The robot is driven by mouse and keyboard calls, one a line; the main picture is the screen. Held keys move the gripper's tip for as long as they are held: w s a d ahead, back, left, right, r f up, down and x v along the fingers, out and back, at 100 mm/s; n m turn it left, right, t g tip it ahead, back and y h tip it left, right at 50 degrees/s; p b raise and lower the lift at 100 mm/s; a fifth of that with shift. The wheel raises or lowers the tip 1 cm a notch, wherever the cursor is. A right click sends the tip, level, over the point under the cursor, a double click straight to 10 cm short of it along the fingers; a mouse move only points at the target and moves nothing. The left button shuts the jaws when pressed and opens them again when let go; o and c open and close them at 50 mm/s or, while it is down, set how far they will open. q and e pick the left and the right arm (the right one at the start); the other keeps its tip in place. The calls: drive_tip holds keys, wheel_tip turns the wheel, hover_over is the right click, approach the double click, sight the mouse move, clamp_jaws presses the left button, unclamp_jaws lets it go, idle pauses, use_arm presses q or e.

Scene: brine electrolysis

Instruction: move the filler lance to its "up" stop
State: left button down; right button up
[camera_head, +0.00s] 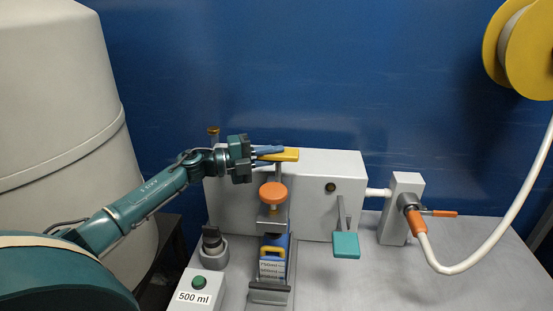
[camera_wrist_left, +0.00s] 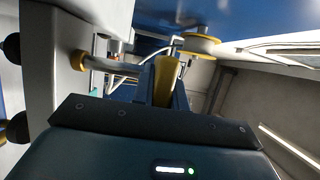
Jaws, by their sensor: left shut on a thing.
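The filler lance has a yellow handle bar (camera_head: 288,155) at its top, in front of the upper edge of a white box. A thin grey stem runs down from the handle behind an orange knob (camera_head: 273,191). My left gripper (camera_head: 268,153) comes in from the left and is shut on the yellow handle. In the left wrist view the yellow handle (camera_wrist_left: 165,82) lies between the blue fingers. The lance's lower end is hidden. My right gripper is not in view.
A blue container (camera_head: 282,253) with a yellow handle stands below the knob. The white box (camera_head: 350,170) is behind. A teal paddle (camera_head: 345,245), a white valve block (camera_head: 407,185) with a hose, and a green-button "500 ml" box (camera_head: 197,290) surround it. The right-hand bench (camera_head: 450,290) is clear.

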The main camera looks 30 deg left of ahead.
use_arm(q)
drive_tip(key=shift+a+r, duration=0.1)
drive_tip(key=shift+r, duration=0.3)
drive_tip(key=c, duration=1.7)
unclamp_jaws()
drive_tip(key=o, duration=0.3)
drive_tip(key=shift+f, duration=0.1)
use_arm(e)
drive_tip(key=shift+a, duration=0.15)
use_arm(q)
drive_tip(key=shift+s+a+f, duration=0.15)
drive_tip(key=shift+s, duration=0.1)
drive_tip(key=b+v, duration=0.3)
drive_tip(key=v, duration=0.9)
drive_tip(key=shift+s, duration=0.2)
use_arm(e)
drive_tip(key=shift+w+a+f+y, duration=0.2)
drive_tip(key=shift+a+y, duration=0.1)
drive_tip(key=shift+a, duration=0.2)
use_arm(q)
drive_tip(key=shift+a, duration=0.15)
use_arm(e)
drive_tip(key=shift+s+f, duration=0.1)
